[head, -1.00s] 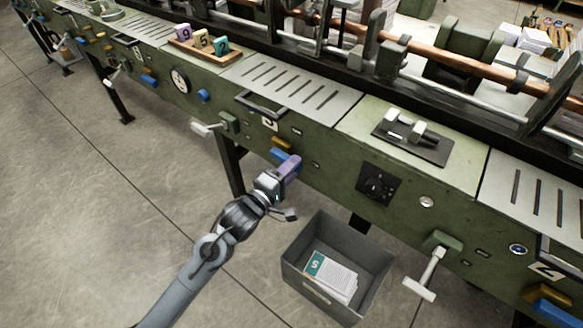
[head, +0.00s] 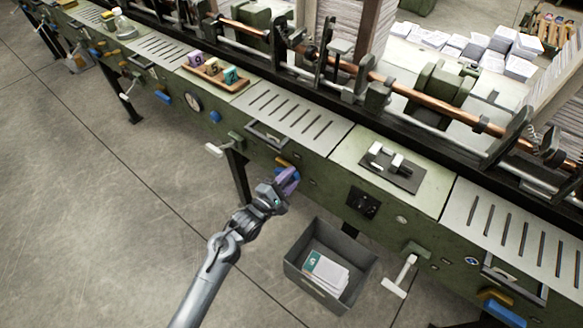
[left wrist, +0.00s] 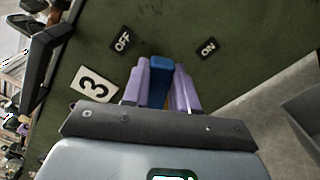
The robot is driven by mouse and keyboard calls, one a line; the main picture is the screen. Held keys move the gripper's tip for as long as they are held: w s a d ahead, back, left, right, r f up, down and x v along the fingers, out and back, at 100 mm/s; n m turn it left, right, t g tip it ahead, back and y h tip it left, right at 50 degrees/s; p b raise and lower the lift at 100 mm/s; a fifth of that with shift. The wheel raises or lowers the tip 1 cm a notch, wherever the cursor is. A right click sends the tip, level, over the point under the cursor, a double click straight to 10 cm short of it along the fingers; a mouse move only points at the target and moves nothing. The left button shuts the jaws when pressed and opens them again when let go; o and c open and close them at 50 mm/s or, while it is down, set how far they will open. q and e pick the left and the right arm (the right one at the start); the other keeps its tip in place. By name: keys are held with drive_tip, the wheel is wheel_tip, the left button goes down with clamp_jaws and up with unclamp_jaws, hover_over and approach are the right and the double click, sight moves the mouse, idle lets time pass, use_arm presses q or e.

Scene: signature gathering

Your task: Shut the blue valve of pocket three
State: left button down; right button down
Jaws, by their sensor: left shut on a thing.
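The blue valve (left wrist: 159,78) of pocket three is a blue lever on the green machine front. My left gripper (head: 287,181) has purple fingers, which in the left wrist view (left wrist: 160,88) sit one on each side of the lever, shut on it. The lever end lies between the OFF label (left wrist: 122,42) on the left and the ON label (left wrist: 208,48) on the right. A white number 3 plate (left wrist: 94,86) sits beside OFF. In the head view the fingers hide most of the lever. My right gripper is not in view.
An orange lever (head: 283,162) sits just above the gripper. A grey bin (head: 352,258) with papers stands on the floor at right. A white-handled crank (head: 215,150) sticks out at left, and another (head: 399,280) at right. The floor at left is clear.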

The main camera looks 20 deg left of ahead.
use_arm(q)
drive_tip(key=a+r+n+p, duration=0.1)
drive_tip(key=n+p, duration=0.1)
drive_tip(key=p, duration=0.2)
drive_tip(key=a+r+n+p, duration=0.1)
drive_tip(key=n+p, duration=0.2)
drive_tip(key=p, duration=0.1)
drive_tip(key=w+a+r+n+p, duration=0.1)
drive_tip(key=n+p, duration=0.2)
drive_tip(key=shift+a+r+p, duration=0.15)
drive_tip(key=shift+p, duration=0.25)
drive_tip(key=shift+w+a+n+p, duration=0.15)
drive_tip(key=shift+a+n+p, duration=0.4)
drive_tip(key=shift+n+p, duration=0.45)
drive_tip(key=shift+a+n+p, duration=0.35)
drive_tip(key=shift+a+n, duration=0.05)
drive_tip(key=shift+n, duration=0.5)
drive_tip(key=shift+f, duration=0.2)
drive_tip(key=c, duration=0.9)
unclamp_jaws()
drive_tip(key=shift+w, duration=0.1)
